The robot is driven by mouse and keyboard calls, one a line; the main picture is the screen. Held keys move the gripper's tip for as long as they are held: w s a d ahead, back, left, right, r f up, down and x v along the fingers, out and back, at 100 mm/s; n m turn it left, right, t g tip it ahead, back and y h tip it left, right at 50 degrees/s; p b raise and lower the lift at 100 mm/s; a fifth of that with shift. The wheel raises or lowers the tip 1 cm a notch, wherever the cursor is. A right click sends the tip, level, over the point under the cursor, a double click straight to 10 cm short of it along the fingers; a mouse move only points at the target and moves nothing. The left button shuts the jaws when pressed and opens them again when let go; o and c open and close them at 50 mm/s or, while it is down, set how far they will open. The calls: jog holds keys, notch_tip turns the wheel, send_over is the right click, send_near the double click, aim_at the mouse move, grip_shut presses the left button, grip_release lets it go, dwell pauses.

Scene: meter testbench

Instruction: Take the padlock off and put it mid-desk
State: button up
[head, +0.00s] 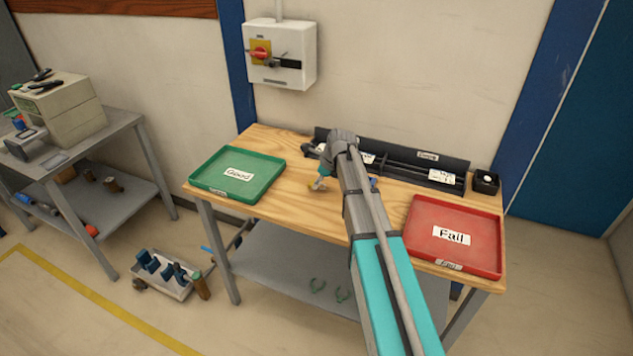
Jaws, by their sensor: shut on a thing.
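My gripper (319,181) is low over the middle of the wooden desk (285,205), between the green and red trays. It is shut on a small brassy thing, which looks like the padlock (312,186). My arm hides part of the gripper, and the padlock is too small to tell its details or whether it touches the desk top. The white switch box (297,75) with a red and yellow rotary switch (261,52) hangs on the wall above the desk. No padlock can be made out on the switch.
A green "Good" tray (208,181) lies at the desk's left and a red "Fail" tray (480,228) at its right. A black organiser (455,165) runs along the back, with a small black box (486,181) beside it. Bare wood lies around my gripper.

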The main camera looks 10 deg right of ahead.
jog(key=shift+f+b, duration=0.85)
jog(key=shift+f, duration=0.3)
jog(key=o, duration=1.3)
jog(key=shift+c, duration=0.2)
jog(key=shift+r, duration=0.1)
